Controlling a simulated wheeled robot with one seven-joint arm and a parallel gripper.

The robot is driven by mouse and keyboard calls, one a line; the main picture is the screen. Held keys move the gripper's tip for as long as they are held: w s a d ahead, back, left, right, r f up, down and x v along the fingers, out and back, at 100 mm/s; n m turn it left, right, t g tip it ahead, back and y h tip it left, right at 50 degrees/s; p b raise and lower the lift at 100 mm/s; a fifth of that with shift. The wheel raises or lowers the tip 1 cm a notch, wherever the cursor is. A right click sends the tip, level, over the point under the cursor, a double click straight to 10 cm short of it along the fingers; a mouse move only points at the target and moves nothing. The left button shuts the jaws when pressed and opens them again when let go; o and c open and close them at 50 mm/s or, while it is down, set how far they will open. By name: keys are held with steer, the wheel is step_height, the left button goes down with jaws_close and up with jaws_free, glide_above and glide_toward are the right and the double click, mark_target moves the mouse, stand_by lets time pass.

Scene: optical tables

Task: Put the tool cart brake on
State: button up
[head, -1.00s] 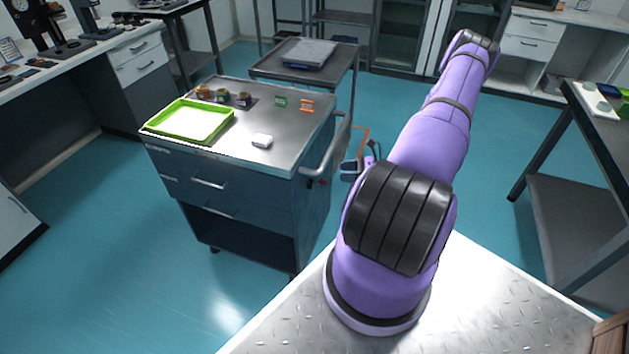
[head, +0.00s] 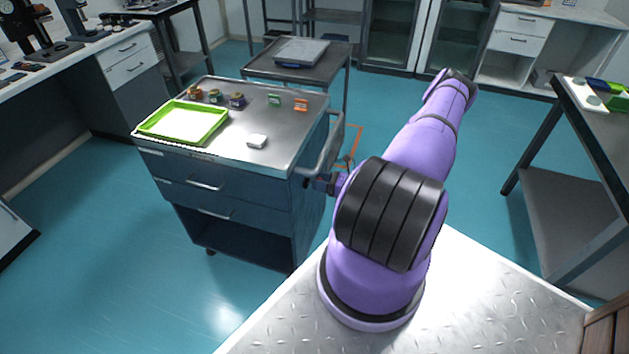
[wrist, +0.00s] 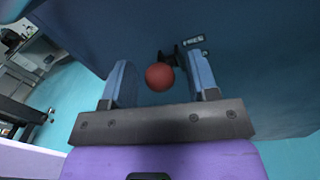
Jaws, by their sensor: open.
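The tool cart (head: 270,215) is dark blue-grey with a steel top and a push handle (head: 332,148) on its right side. In the wrist view the brake lever's red ball knob (wrist: 159,77) stands out from the cart's blue side panel (wrist: 120,30). A small label, apparently reading FREE, is beside the lever's dark base (wrist: 176,54). My gripper (wrist: 158,60) is open, with one finger on each side of the knob and gaps visible. In the head view my gripper (head: 313,183) is at the cart's right side, below the handle; the knob is not clearly visible there.
On the cart top are a green tray (head: 183,138), a small white block (head: 257,141) and several small items. A second cart (head: 262,70) stands behind. A table (head: 555,130) is at the right. Open teal floor (head: 85,240) lies in front of the cart.

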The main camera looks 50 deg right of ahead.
steer(key=shift+x, duration=1.05)
steer(key=c, duration=0.9)
